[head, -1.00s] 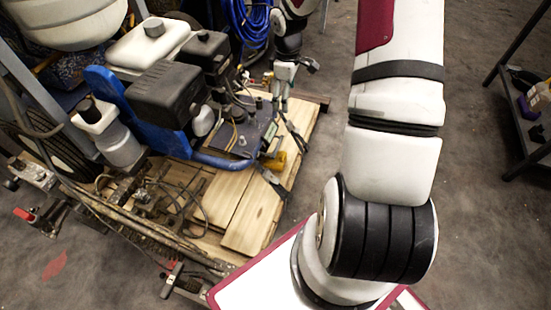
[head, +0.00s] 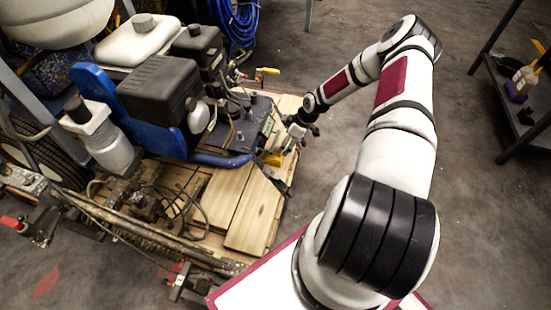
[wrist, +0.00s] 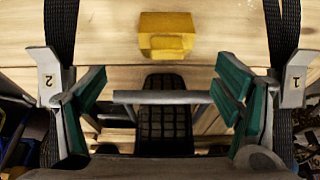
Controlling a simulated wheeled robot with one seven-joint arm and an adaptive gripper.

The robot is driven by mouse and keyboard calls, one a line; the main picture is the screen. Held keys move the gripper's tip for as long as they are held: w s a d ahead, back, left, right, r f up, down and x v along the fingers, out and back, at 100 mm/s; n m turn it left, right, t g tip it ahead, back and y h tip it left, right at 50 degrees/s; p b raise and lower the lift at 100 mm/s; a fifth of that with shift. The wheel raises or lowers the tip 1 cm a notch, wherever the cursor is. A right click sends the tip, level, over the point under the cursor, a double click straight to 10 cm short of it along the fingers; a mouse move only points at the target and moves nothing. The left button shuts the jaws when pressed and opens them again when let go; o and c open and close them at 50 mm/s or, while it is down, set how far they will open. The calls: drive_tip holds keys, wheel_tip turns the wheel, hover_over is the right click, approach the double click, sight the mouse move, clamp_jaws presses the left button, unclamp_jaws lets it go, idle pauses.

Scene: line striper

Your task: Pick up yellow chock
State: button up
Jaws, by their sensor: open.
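The yellow chock (wrist: 167,36) is a small block lying on wooden planks, at the top middle of the wrist view. In the head view the chock (head: 272,159) shows partly, close to my gripper and near the right part of the wooden deck. My gripper (wrist: 163,96) is open and empty, with green-padded fingers at left and right of the wrist view. The chock lies beyond the fingertips, roughly centred between them, and does not appear touched. In the head view my gripper (head: 284,150) is beside the chock, partly blending with it.
The line striper's engine (head: 160,88) and blue frame (head: 112,100) stand left of the chock. The wooden deck (head: 256,215) has bare planks in front. A wheel (wrist: 164,112) shows below the chock in the wrist view. A shelf (head: 515,110) stands at the right; open floor lies between.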

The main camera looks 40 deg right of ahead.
sight(276, 154)
drive_tip(key=b+x, duration=0.1)
drive_tip(key=x, duration=0.4)
drive_tip(key=shift+f, duration=0.15)
drive_tip(key=b+x, duration=0.2)
drive_tip(key=x, duration=0.3)
drive_tip(key=shift+s+a+f+b, duration=0.15)
drive_tip(key=shift+s+a+b, duration=0.15)
drive_tip(key=shift+s+b, duration=0.1)
drive_tip(key=shift+w, duration=0.1)
drive_tip(key=c, duration=1.6)
